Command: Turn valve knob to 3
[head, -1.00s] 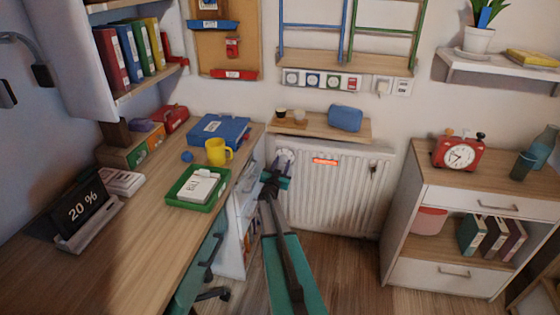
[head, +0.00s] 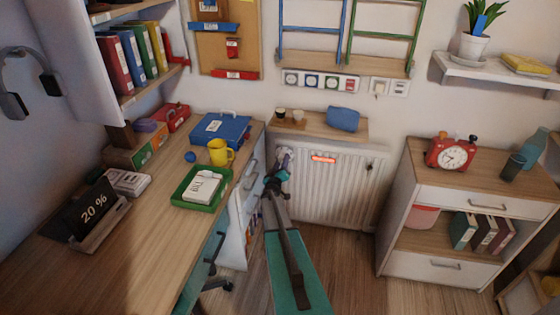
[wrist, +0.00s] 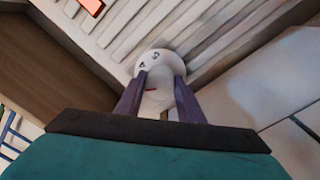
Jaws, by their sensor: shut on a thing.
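The valve knob (wrist: 160,66) is a white rounded knob with dark marks and a small red mark, in front of the ribbed radiator (wrist: 210,28). In the wrist view my gripper (wrist: 160,84) is shut on the knob, with one purple-grey finger on each side. The number the knob is set to cannot be read. In the head view my gripper (head: 283,160) reaches the upper left corner of the white radiator (head: 330,195), and the knob is mostly hidden there.
The desk (head: 130,245) with a green tray (head: 207,205) and yellow mug (head: 220,152) stands left of my arm. A small shelf (head: 355,130) hangs above the radiator. A white drawer cabinet (head: 435,272) stands right. Wooden floor lies between.

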